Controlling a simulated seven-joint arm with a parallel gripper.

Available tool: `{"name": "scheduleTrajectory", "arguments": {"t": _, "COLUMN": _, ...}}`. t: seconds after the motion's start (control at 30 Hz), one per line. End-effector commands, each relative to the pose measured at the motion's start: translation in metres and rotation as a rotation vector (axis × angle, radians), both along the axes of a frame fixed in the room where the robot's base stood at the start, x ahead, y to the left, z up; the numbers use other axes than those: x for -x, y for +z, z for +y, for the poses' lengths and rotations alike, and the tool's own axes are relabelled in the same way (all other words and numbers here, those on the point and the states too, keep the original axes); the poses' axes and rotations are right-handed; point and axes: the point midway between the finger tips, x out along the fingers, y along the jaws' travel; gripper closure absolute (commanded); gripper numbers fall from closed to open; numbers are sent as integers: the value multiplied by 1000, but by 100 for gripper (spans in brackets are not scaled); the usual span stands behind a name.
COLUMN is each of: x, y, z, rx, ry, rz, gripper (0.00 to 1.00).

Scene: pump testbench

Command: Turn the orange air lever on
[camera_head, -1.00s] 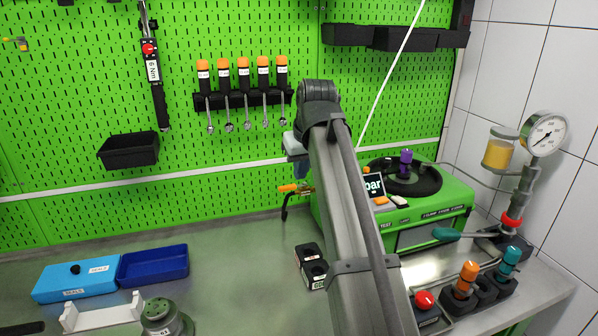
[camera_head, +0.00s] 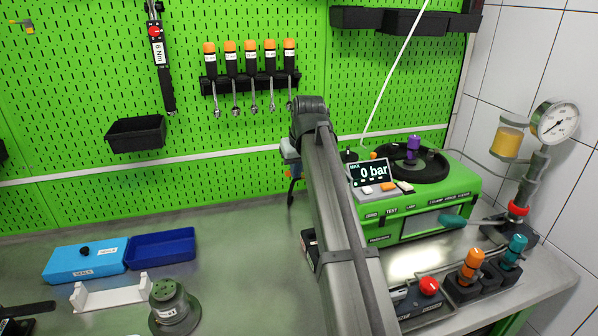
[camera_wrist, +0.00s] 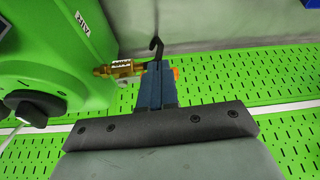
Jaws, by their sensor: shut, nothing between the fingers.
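The orange air lever shows only as a small orange tip (camera_wrist: 176,73) at the right side of my fingers in the wrist view. The rest of it is hidden behind them. It belongs to a brass valve (camera_wrist: 121,67) on the side of the green pump test bench (camera_head: 455,195). My gripper (camera_wrist: 160,68) is shut and empty, its blue fingers right at the valve's end. I cannot tell whether they touch the lever. In the head view my gripper (camera_head: 294,172) hides the lever, left of the test bench. The bench display (camera_head: 371,174) reads 0 bar.
A black hook-shaped tube (camera_wrist: 156,47) rises just beyond my fingertips. The green pegboard (camera_head: 230,150) stands close behind. A small black block (camera_head: 308,245) stands near my arm. Blue boxes (camera_head: 160,250) lie at the left, with open grey bench between.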

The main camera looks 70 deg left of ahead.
Motion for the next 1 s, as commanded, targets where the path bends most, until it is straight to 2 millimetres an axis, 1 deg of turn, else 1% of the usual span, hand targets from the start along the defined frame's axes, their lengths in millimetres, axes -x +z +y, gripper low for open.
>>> {"name": "scheduleTrajectory", "arguments": {"t": 0.33, "x": 0, "y": 0, "z": 2, "rx": 0, "ry": 0, "rz": 0, "gripper": 100}}
{"name": "scheduleTrajectory", "arguments": {"t": 0.53, "x": 4, "y": 1, "z": 16, "rx": 0, "ry": 0, "rz": 0, "gripper": 100}}
{"name": "scheduleTrajectory", "arguments": {"t": 1.0, "x": 2, "y": 0, "z": 13, "rx": -1, "ry": 0, "rz": 0, "gripper": 100}}
